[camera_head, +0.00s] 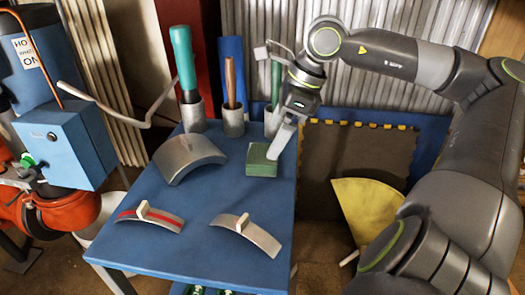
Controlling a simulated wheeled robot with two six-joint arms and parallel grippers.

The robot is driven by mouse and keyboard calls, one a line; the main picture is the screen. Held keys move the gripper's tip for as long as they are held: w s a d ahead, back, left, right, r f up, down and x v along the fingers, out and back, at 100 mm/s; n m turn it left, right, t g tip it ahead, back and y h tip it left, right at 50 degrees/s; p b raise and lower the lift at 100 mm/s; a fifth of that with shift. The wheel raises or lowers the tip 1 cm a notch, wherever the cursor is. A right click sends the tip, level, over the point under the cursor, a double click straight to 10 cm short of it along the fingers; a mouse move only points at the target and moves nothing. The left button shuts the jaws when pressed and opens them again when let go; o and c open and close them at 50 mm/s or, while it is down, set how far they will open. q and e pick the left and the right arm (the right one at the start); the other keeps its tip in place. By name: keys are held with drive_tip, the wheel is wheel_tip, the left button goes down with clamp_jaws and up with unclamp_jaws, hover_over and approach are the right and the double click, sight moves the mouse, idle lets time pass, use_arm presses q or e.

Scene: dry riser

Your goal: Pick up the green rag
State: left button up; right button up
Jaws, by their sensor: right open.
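The green rag (262,159) is a small folded block lying on the blue table (209,229), right of its middle and near the right edge. My right gripper (276,151) reaches down from the upper right with its fingers pointing at the rag. The fingertips are at or just above the rag's right side; I cannot tell whether they touch it. The jaws look narrow from this angle and partly hide the rag's right end. My left gripper is not in view.
A curved grey plate (187,157) lies left of the rag. Two curved pieces with pale handles, one with a red stripe (146,218) and one plain (247,234), lie in front. Holders with upright tools (184,70) stand behind. A blue box machine (68,142) is at left.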

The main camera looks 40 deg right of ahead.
sight(263, 153)
drive_tip(key=shift+x, duration=0.9)
drive_tip(key=shift+a+x, duration=0.1)
drive_tip(key=shift+x, duration=0.85)
drive_tip(key=shift+a+x, duration=0.15)
drive_tip(key=shift+x, duration=0.75)
drive_tip(key=c, duration=0.9)
